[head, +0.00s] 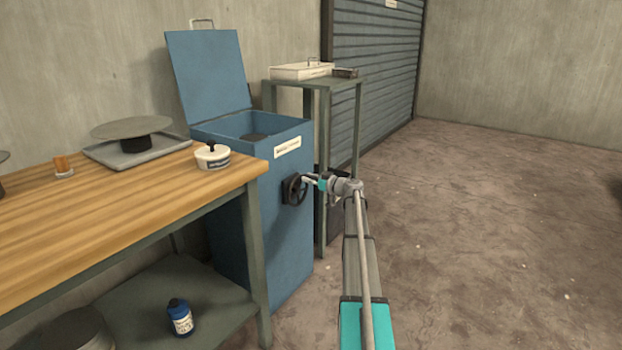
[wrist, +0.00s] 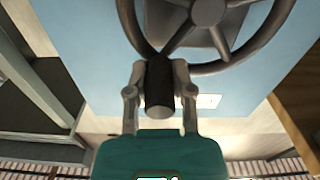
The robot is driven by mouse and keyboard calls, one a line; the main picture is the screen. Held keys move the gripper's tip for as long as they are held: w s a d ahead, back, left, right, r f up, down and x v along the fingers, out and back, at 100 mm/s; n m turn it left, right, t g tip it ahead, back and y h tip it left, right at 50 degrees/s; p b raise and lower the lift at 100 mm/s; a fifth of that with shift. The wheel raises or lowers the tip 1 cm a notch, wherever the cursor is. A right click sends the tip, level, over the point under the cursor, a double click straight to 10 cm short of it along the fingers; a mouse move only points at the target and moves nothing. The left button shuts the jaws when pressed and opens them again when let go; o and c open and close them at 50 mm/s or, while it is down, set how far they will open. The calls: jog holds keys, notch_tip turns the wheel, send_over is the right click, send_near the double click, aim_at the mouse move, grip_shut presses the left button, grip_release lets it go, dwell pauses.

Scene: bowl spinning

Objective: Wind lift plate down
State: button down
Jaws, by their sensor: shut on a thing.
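A blue cabinet (head: 265,235) stands beyond the wooden bench with its hinged lid (head: 208,73) raised. Its top is open, and part of a dark surface, perhaps the lift plate (head: 254,137), shows inside. A dark handwheel (head: 291,190) is mounted on the cabinet's side. In the wrist view the wheel (wrist: 235,48) shows its hub, spokes and rim, with a black crank handle (wrist: 159,88) standing out from the rim. My gripper (wrist: 160,80) is shut on that handle, one finger on each side. In the head view my gripper (head: 309,181) is at the wheel's right side.
The wooden bench (head: 120,212) on the left holds a round plate on a stand (head: 131,127) and a small white pot (head: 212,157). A blue bottle (head: 180,317) is on its lower shelf. A metal stand (head: 325,85) is behind the cabinet. The floor (head: 500,220) at right is clear.

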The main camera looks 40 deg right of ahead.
aim_at(300, 177)
jog(key=a+n, duration=0.1)
jog(key=n, duration=0.1)
jog(key=a+n, duration=0.1)
jog(key=n, duration=0.1)
jog(key=s+r+n, duration=0.1)
jog(key=shift+a+n+p, duration=0.4)
jog(key=shift+c, duration=2.4)
grip_release()
jog(key=shift+w, duration=0.1)
jog(key=shift+d, duration=0.1)
jog(key=v, duration=1.2)
